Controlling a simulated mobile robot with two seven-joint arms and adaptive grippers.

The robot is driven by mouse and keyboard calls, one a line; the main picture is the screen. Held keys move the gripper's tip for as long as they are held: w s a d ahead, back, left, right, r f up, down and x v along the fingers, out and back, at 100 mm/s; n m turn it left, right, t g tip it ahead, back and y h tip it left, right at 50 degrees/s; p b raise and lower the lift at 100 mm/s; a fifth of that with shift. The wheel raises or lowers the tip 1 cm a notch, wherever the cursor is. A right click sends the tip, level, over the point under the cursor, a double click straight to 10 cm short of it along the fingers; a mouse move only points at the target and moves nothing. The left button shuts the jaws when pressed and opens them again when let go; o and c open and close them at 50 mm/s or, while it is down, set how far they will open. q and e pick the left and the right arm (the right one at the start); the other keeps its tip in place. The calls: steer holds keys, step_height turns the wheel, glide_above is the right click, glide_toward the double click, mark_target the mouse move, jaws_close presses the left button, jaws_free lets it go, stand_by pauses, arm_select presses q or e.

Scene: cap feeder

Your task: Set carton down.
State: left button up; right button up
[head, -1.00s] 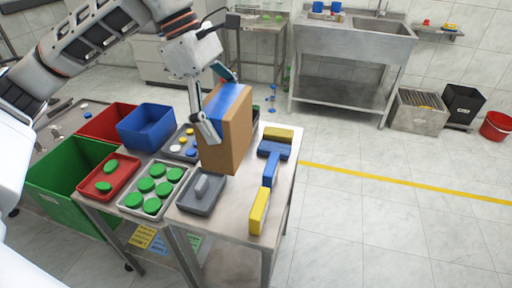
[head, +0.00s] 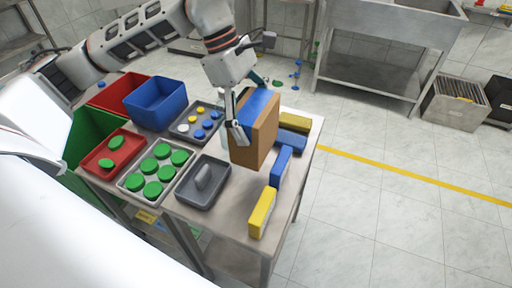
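A brown carton (head: 262,140) with blue tape on its top stands upright over the right part of the metal table (head: 226,226). My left gripper (head: 243,112) comes down from above, with one finger on the carton's near-left side and the other behind it at the far side. It is shut on the carton. The carton's lower edge is close to the tabletop; I cannot tell whether it touches. My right gripper is not in view.
Blue and yellow blocks (head: 281,165) lie right of the carton. A grey tray (head: 204,184), a tray of green caps (head: 156,172), a red tray (head: 114,152), a cap tray (head: 197,122) and a blue bin (head: 155,99) fill the left.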

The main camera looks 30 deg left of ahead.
arm_select(q)
step_height(320, 180, down, 10)
steer(key=shift+r, duration=0.15)
stand_by(0.3)
steer(key=shift+b, duration=0.3)
steer(key=o, duration=1.2)
